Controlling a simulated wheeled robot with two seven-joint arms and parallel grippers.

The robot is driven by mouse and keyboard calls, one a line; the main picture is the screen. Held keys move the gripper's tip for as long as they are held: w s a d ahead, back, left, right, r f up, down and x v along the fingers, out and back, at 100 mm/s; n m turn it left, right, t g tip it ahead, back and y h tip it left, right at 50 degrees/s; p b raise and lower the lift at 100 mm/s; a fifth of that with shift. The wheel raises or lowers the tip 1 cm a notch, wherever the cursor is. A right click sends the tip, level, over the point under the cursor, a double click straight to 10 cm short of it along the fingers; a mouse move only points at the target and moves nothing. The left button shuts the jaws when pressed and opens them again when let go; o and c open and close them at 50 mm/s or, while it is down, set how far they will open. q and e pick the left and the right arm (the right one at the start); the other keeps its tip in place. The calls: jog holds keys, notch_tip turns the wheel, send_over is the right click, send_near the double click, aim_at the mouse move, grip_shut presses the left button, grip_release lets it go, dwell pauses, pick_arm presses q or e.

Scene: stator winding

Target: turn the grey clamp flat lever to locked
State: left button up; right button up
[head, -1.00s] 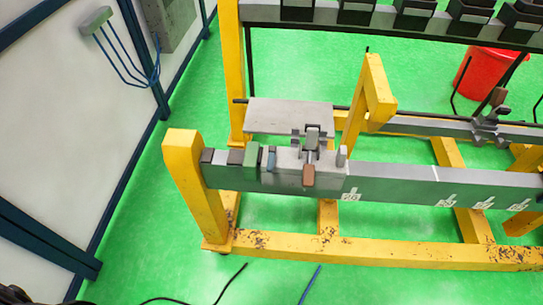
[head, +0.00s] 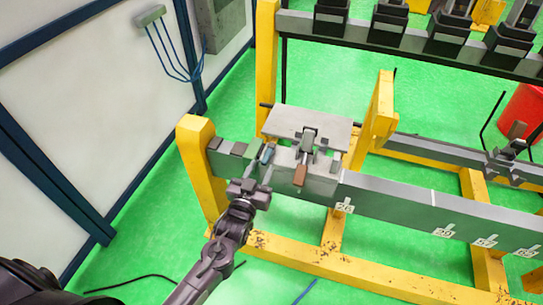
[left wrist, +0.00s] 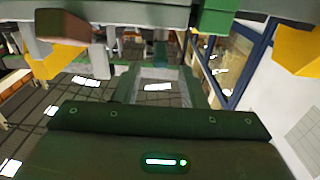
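The clamp (head: 308,140) sits on the grey beam near its left end, with a dark grey upper part and a brown lever (head: 300,175) hanging over the front face. The brown lever also shows at the upper left in the left wrist view (left wrist: 62,25). My left gripper (head: 260,172) is just in front of the beam, below the blue-grey piece and left of the brown lever. Its fingers look apart and empty. I cannot tell which piece is the flat lever. My right gripper is not in view.
A grey plate (head: 300,118) lies behind the clamp. Yellow posts (head: 202,165) support the beam. A white wall (head: 70,90) stands left. Green floor in front is mostly open.

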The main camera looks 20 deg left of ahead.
aim_at(270, 149)
pick_arm(q)
jog(key=w+p, duration=0.1)
jog(key=w, duration=0.4)
jog(key=shift+w+d, duration=0.1)
jog(key=shift+w, duration=0.6)
jog(key=shift+w+f, duration=0.1)
jog(key=shift+w, duration=0.2)
grip_shut()
